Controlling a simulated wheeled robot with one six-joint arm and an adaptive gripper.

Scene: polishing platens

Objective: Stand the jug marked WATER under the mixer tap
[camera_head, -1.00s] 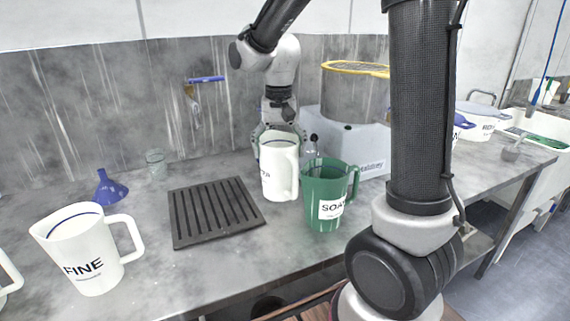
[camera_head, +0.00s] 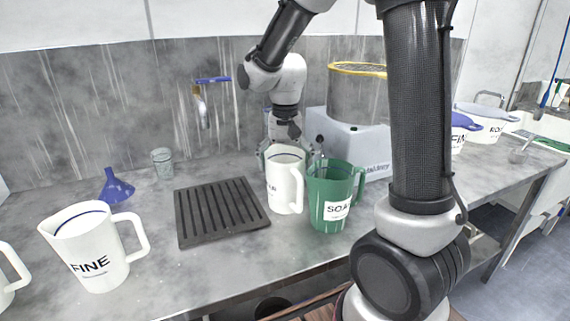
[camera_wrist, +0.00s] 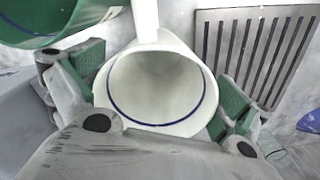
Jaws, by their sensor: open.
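A white jug (camera_head: 288,185) with a blue line inside stands on the counter between the dark grate and the green jug. Its label is turned aside and only its last letter or so shows, so I cannot read WATER in full. My gripper (camera_head: 281,150) is behind and above it with open fingers on either side. In the wrist view the jug's round mouth (camera_wrist: 155,90) lies between the green finger pads, and the jug looks empty. A tap with a blue lever (camera_head: 213,80) is on the back wall, above the area behind the grate (camera_head: 222,210).
A green jug marked SOA… (camera_head: 325,190) stands close on the right. A white jug marked FINE (camera_head: 90,250) stands front left. A blue funnel (camera_head: 116,187) and a small glass (camera_head: 162,162) are at the back. A grey pot (camera_head: 355,100) sits on a white machine (camera_head: 365,145).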

